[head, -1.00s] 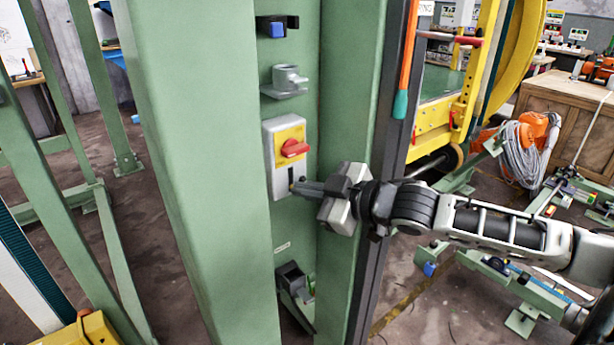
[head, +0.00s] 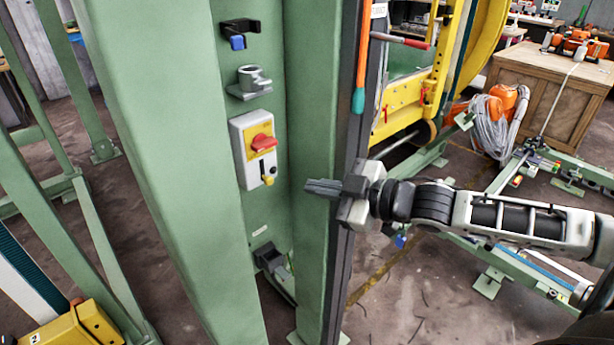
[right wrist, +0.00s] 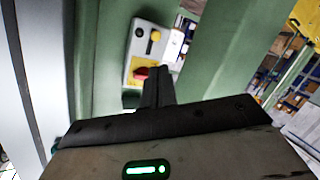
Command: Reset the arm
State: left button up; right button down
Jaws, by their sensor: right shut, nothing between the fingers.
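My right gripper (head: 322,188) is shut and empty. It reaches in from the right, in front of the green post, with its fingers pointing left. A grey switch box (head: 240,160) with a yellow plate and a red rotary knob (head: 264,143) is mounted on the green panel left of the fingertips. A small yellow lever (head: 267,180) sits low on the box. The fingers are apart from the box. In the right wrist view, the switch box (right wrist: 138,35) shows beyond the shut fingers (right wrist: 157,85), with the red knob partly behind them. My left gripper is not in view.
Green posts (head: 150,170) flank the panel. A grey ring holder (head: 253,82) and a black bracket with a blue part (head: 238,32) are above the box, and a dark holder (head: 270,258) is below. A wooden crate (head: 545,90) stands at the right.

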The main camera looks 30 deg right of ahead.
jog(key=s+a+f+m+g+h, duration=0.1)
jog(key=s+a+f+m, duration=0.3)
jog(key=f, duration=0.8)
jog(key=s+a+f+m+g+h, duration=0.2)
jog(key=s+a+f+m, duration=0.3)
jog(key=s+a+f, duration=0.3)
jog(key=s+f+h, duration=0.1)
jog(key=s+f, duration=0.2)
jog(key=f, duration=0.1)
jog(key=shift+s+a+f+h, duration=0.2)
jog(key=shift+s+a+h, duration=0.2)
